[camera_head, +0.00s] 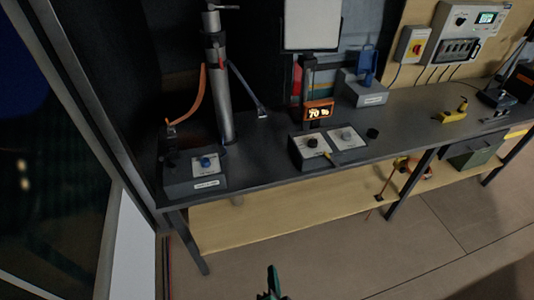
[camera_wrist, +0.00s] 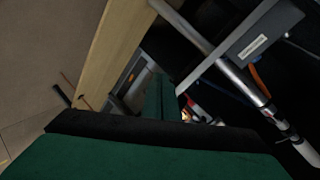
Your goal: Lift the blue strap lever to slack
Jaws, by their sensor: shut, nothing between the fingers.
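A blue upright lever (camera_head: 368,62) stands on a grey labelled box (camera_head: 366,91) at the back of the dark bench; I cannot tell whether it is the strap lever. A blue knob (camera_head: 205,162) sits on another grey box (camera_head: 192,182) at the bench's left end. An orange strap (camera_head: 197,97) runs beside an upright silver mast (camera_head: 219,100). My gripper (camera_head: 271,282) is low in front of the bench, apart from all of these. Its green fingers (camera_wrist: 160,100) are shut and empty in the wrist view.
A yellow tool (camera_head: 453,113) lies to the right. The bench (camera_head: 275,165) has a wooden lower shelf (camera_head: 290,215). The floor in front is clear.

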